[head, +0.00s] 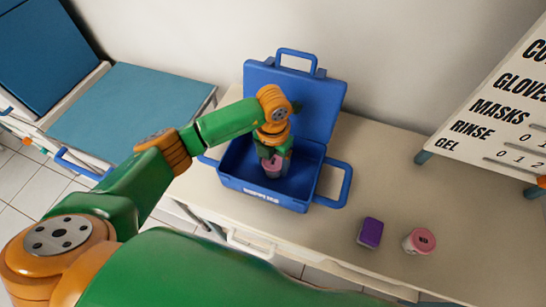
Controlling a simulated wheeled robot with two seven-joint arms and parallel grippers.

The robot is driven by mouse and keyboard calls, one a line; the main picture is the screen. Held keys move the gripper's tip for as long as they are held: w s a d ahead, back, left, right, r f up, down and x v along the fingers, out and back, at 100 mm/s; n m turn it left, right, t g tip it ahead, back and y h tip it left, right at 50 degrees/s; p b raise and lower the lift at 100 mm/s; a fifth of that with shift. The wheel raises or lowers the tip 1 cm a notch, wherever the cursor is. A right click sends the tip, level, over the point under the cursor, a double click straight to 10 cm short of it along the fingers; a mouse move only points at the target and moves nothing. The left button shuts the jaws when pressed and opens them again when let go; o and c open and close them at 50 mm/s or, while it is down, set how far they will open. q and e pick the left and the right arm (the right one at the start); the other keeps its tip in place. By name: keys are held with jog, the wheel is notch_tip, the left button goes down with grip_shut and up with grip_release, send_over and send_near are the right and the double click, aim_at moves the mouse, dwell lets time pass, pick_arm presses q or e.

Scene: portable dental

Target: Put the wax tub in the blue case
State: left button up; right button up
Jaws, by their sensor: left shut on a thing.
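The blue case (262,199) stands open on the table, its lid raised against the wall side. My left gripper (272,160) points down inside the case opening and is shut on a small pink tub (272,169). I cannot tell whether the tub touches the case floor. A second pink tub (420,241) with a round pink lid stands on the table at the right. I cannot read a label that tells which is the wax tub. My right gripper is not in view.
A purple box (370,232) stands next to the right-hand pink tub. The cream table (385,180) is clear between the case and a white lettered board (500,110). A blue padded chair (130,112) is at the left.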

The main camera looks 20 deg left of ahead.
aim_at(273, 161)
pick_arm(q)
jog(key=shift+a+f, duration=0.1)
jog(key=shift+f, duration=0.1)
jog(key=o, duration=1.3)
jog(key=shift+o, duration=0.2)
jog(key=shift+r, duration=0.4)
notch_tip(273, 161, up, 12)
jog(key=b, duration=0.2)
jog(key=shift+f, duration=0.15)
